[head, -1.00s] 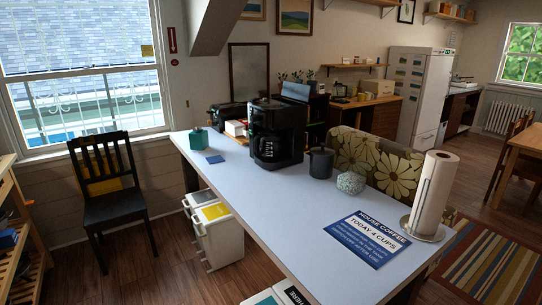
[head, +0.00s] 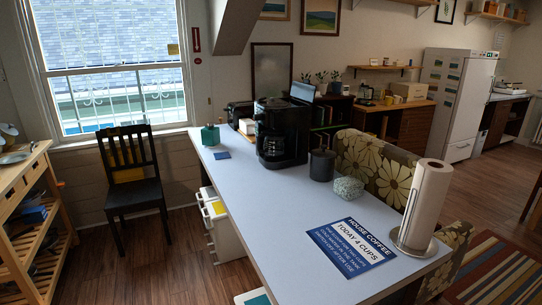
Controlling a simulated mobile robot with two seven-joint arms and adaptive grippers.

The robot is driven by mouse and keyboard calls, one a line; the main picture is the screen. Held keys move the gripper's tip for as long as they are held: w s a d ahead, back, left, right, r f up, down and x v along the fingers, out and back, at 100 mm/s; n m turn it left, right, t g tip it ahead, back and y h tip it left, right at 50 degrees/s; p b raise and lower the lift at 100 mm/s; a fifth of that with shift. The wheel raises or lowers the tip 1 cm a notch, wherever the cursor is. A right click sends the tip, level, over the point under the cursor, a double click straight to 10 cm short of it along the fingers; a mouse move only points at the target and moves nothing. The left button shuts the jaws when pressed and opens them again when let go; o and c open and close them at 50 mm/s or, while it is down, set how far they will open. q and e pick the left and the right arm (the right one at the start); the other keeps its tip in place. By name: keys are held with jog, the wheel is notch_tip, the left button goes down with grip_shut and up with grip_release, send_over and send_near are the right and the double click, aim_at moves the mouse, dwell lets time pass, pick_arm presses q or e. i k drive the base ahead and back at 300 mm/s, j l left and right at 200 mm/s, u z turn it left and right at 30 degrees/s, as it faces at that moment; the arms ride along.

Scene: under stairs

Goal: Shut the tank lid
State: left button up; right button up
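A black coffee maker (head: 281,132) stands upright on the far part of the long pale table (head: 262,200). Its glass jug sits low in its front. The tank lid at its top is too dark and small to tell whether it is open or shut. A blue sign (head: 351,246) headed "House coffee, today 4 cups" lies flat on the near part of the table. Neither of my grippers shows in the head view.
A dark canister (head: 321,165), a patterned round pot (head: 348,188) and a paper towel roll (head: 424,205) stand along the table's right side. A black chair (head: 133,176) stands left. The table's middle is clear.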

aim_at(306, 91)
jog(key=i+l+u, duration=0.1)
jog(key=l+u, duration=0.15)
jog(key=l, duration=0.7)
jog(key=l+u, duration=0.25)
jog(key=l, duration=0.7)
jog(key=i+l+u, duration=0.1)
jog(key=l, duration=0.55)
jog(key=i+l, duration=0.1)
jog(key=l, duration=0.5)
jog(key=l+u, duration=0.15)
jog(key=l, duration=0.5)
jog(key=k+l, duration=0.1)
jog(key=k, duration=0.15)
jog(key=k+z, duration=0.2)
jog(key=z, duration=0.2)
jog(key=k+z, duration=0.15)
jog(key=z, duration=0.25)
jog(key=l+z, duration=0.15)
jog(key=z, duration=1.4)
jog(key=i+j, duration=0.1)
jog(key=i, duration=0.3)
jog(key=i+j+z, duration=0.15)
jog(key=i, duration=0.3)
jog(key=i+j, duration=0.1)
jog(key=i, duration=0.3)
jog(key=z, duration=0.05)
